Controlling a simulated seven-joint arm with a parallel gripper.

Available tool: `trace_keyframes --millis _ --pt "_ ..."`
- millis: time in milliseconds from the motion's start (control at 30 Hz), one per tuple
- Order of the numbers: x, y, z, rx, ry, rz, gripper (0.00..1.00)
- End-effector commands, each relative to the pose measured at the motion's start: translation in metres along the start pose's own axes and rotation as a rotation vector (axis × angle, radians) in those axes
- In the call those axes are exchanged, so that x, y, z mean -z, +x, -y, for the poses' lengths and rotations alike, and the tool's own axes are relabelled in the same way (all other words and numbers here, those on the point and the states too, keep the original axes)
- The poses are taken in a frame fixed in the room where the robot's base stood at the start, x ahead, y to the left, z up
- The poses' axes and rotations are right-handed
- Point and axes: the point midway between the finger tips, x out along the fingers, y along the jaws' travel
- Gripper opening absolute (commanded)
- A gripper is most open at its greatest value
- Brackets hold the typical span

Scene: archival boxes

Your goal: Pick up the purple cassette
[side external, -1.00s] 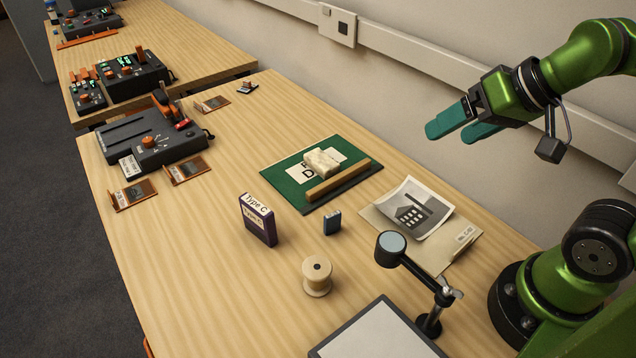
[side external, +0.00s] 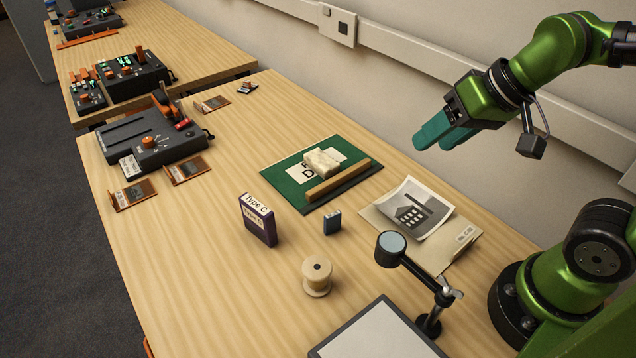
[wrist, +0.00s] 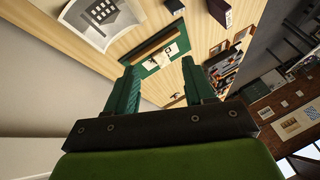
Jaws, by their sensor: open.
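The purple cassette (side external: 260,226) stands upright on the table, left of centre in the side external view, with white "Type C" labels on its top and front. In the wrist view the cassette (wrist: 220,12) shows at the top edge, partly cut off. My gripper (side external: 432,141) is open and empty, high above the back of the table near the wall, well apart from the cassette. Its teal fingers (wrist: 158,92) also show in the wrist view with nothing between them.
A magnifier (side external: 390,250) stands to the right.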

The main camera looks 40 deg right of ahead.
Motion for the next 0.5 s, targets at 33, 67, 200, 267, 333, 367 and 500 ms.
trace_keyframes --millis 33,67,200,267,333,367,500 --pt "0.009 0.009 0.013 -0.003 -0.033 0.047 0.53" --pt "0.014 0.014 0.02 -0.007 -0.052 0.073 0.53" --pt "0.04 0.039 0.061 -0.029 -0.149 0.187 0.53" --pt "0.049 0.052 0.079 -0.043 -0.19 0.233 0.53" --pt "0.058 0.07 0.101 -0.062 -0.239 0.286 0.53" --pt "0.061 0.078 0.111 -0.071 -0.259 0.308 0.53" --pt "0.069 0.118 0.156 -0.121 -0.352 0.399 0.53"
